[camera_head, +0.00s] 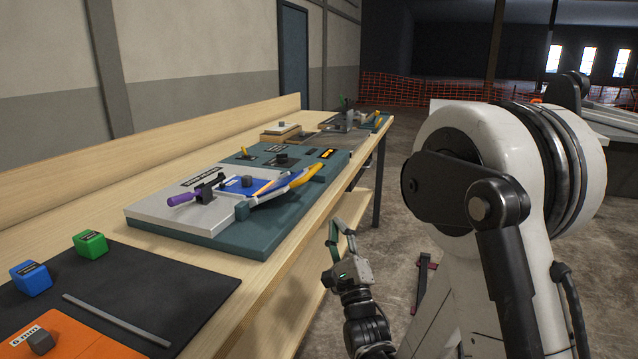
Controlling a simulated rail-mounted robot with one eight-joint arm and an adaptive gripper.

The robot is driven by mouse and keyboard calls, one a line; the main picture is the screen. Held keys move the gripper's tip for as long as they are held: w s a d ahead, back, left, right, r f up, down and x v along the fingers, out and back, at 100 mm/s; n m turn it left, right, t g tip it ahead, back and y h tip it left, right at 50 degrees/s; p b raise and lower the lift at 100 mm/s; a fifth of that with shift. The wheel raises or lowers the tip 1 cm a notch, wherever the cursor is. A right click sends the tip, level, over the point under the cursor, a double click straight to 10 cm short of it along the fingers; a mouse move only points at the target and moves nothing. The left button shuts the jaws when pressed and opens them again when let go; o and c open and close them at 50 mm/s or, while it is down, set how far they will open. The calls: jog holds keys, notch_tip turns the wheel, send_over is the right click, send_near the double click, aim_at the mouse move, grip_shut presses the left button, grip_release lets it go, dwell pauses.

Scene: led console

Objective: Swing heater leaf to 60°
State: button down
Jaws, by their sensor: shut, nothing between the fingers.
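A teal console base (262,243) lies on the wooden bench, with a light grey plate (165,213) on its near left part. A thin raised panel with a blue face (243,186) and a yellow strip or handle (308,175) lies at a low tilt over the base; it looks like the heater leaf, but its label is not readable. A purple-handled clamp or lever (183,198) sits on the grey plate. My gripper (342,227) is shut and empty, off the bench's front edge, to the right of and lower than the console. It is apart from the leaf.
A dark mat (200,283) holds a blue cube (31,279), a green cube (90,244), a grey bar (117,320) and an orange plate (90,342). More fixtures (350,124) stand at the bench's far end. The aisle floor (405,215) beside the bench looks mostly open.

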jog(key=s+a+r+b+x, duration=0.1)
jog(key=x, duration=1)
jog(key=shift+a+r, duration=0.4)
jog(key=shift+s+a+r, duration=0.1)
